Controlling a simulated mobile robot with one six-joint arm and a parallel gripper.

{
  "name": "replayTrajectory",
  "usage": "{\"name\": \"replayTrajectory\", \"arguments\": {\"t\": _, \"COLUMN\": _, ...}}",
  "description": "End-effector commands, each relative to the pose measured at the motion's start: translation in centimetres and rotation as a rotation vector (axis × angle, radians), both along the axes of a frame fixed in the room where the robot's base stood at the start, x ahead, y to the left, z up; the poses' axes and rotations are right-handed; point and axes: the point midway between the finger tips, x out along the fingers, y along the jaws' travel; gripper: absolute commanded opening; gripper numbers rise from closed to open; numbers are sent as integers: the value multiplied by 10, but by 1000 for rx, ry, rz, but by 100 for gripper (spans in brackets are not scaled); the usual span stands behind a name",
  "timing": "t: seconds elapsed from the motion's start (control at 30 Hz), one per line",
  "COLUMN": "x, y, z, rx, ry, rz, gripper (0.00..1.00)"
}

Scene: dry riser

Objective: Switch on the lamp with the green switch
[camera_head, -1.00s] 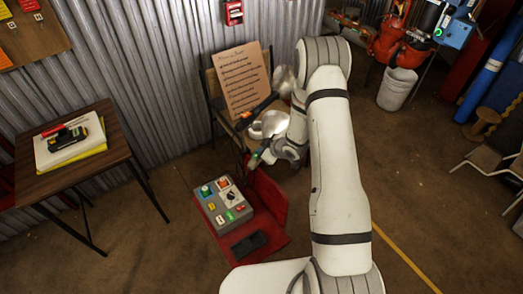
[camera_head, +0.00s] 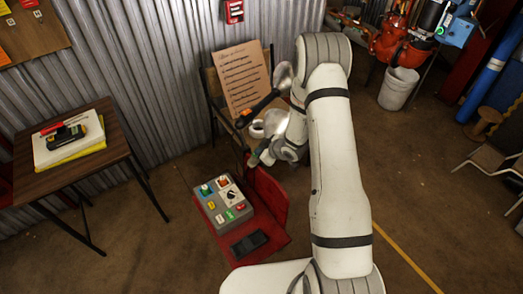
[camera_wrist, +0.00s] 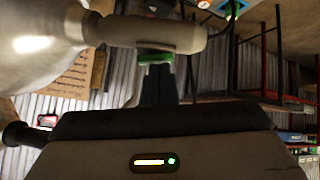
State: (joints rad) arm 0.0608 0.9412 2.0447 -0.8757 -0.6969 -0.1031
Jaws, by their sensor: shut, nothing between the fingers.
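A grey control box (camera_head: 222,208) lies on the red seat, with several coloured switches on its top. A green switch (camera_head: 230,215) is near its front, and another green control (camera_head: 205,190) is at its far left corner. My gripper (camera_head: 255,158) is shut and empty, above and behind the box, apart from it.
The red seat (camera_head: 272,240) holds a black pad (camera_head: 249,243) before the box. Behind, a chair carries a brown notice board (camera_head: 241,82) and a black-handled thing with an orange end (camera_head: 258,107). A wooden table (camera_head: 32,185) stands left.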

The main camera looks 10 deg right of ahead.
Motion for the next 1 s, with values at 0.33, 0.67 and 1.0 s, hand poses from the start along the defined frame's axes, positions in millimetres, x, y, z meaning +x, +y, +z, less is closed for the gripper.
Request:
{"name": "replayTrajectory", "arguments": {"t": 0.33, "x": -3, "y": 2, "z": 10, "rx": -1, "ry": 6, "rz": 3, "gripper": 0}}
{"name": "replayTrajectory", "arguments": {"t": 0.67, "x": -25, "y": -12, "z": 64, "rx": -1, "ry": 0, "rz": -2, "gripper": 0}}
{"name": "replayTrajectory", "arguments": {"t": 1.0, "x": -55, "y": -37, "z": 103, "rx": 0, "ry": 0, "rz": 0, "gripper": 0}}
